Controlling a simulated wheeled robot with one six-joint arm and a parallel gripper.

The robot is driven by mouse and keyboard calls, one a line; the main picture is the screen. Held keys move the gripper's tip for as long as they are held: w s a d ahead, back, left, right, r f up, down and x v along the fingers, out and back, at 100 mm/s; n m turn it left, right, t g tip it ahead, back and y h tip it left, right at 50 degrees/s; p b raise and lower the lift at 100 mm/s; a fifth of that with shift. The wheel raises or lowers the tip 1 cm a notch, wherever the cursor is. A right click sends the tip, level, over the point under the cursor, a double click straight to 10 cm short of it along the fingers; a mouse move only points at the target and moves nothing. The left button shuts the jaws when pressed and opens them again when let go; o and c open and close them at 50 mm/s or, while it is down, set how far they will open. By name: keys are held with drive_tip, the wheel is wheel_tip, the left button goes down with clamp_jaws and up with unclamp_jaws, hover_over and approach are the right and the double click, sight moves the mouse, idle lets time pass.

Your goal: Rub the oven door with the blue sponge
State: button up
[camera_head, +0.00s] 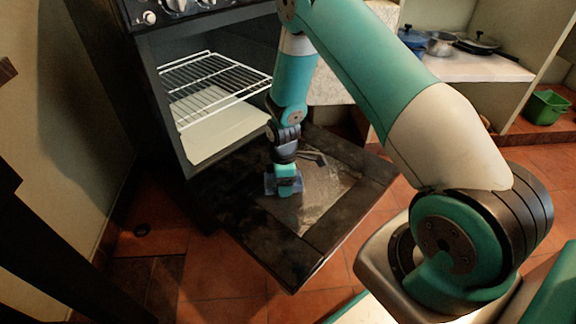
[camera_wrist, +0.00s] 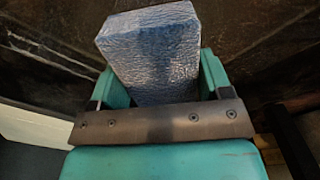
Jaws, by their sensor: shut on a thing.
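The oven door (camera_head: 335,218) is folded down open, a dark panel with a dusty glass pane in its middle. The blue sponge (camera_wrist: 152,52) fills the space between the fingers in the wrist view. My gripper (camera_wrist: 155,85) is shut on it. In the head view my gripper (camera_head: 286,188) is low over the inner face of the door, near the pane's left side. The sponge (camera_head: 270,184) shows there as a small bluish edge at the door. I cannot tell for sure whether it touches the surface.
The oven cavity with a white wire rack (camera_head: 212,85) and a pale tray (camera_head: 215,130) stands open behind the door. Stove knobs (camera_head: 150,17) are above. A counter (camera_head: 465,66) with pots is at the back right. A green bin (camera_head: 546,106) sits at far right.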

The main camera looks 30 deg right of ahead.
drive_tip(key=shift+s+a, duration=0.15)
drive_tip(key=shift+a, duration=0.3)
drive_tip(key=shift+a+r+p, duration=0.15)
drive_tip(key=shift+r+p, duration=0.25)
drive_tip(key=shift+p, duration=0.15)
drive_tip(key=shift+r+p, duration=0.35)
drive_tip(key=shift+r, duration=0.6)
wheel_tip(320, 180, up, 5)
drive_tip(key=p, duration=0.5)
drive_tip(key=shift+r, duration=0.2)
